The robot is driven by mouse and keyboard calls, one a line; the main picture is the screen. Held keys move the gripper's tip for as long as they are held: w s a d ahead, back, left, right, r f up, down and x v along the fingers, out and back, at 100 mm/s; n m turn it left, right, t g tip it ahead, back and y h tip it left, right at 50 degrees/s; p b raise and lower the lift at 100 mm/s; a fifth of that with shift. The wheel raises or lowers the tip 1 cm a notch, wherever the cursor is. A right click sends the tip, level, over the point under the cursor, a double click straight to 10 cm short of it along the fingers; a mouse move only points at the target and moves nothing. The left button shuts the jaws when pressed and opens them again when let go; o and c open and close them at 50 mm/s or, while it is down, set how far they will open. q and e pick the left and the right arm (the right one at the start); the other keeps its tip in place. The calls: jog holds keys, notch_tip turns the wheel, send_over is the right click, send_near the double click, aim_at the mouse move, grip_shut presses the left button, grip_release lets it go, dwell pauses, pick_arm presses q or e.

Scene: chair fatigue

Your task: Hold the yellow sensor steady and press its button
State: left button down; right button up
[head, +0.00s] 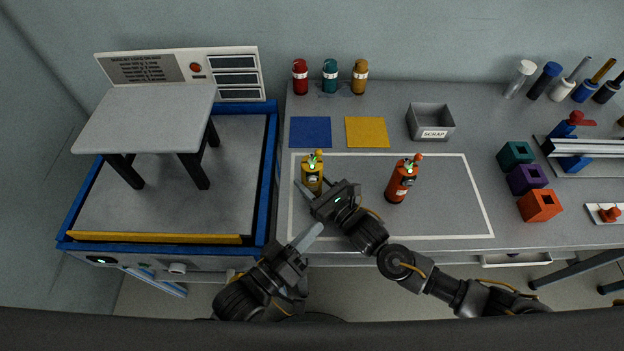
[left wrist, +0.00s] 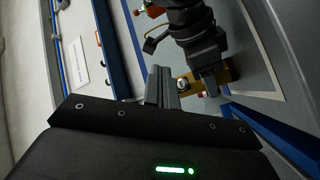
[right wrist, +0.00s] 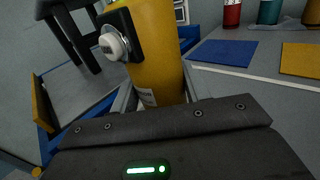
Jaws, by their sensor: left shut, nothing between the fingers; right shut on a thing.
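The yellow sensor (head: 312,172) stands upright at the left end of the white-outlined area on the bench, with a green light near its top. My right gripper (head: 318,194) is shut on its lower body; in the right wrist view the yellow body (right wrist: 160,55) sits between the fingers. A round whitish button (right wrist: 113,44) on a black block faces left there. My left gripper (head: 316,232) is shut and empty, in front of the sensor and apart from it at the bench's front edge. In the left wrist view its fingertips (left wrist: 160,75) point toward the sensor, partly hidden by my right gripper.
An orange-red sensor (head: 402,180) stands to the right. Blue (head: 310,131) and yellow (head: 367,132) mats lie behind. A grey scrap bin (head: 431,122) and several coloured canisters (head: 330,77) stand farther back. A blue-framed test rig (head: 268,160) with a stool is at left.

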pick_arm(q)
jog(key=w, duration=0.8)
jog(key=shift+w+a, duration=0.25)
jog(key=shift+w, duration=0.15)
jog(key=shift+w, duration=0.15)
dwell(1.7)
jog(key=shift+w, duration=0.3)
dwell(0.3)
jog(key=shift+s, duration=0.55)
jog(key=s, duration=0.5)
jog(key=shift+s+d, duration=0.15)
jog(key=shift+s, duration=0.25)
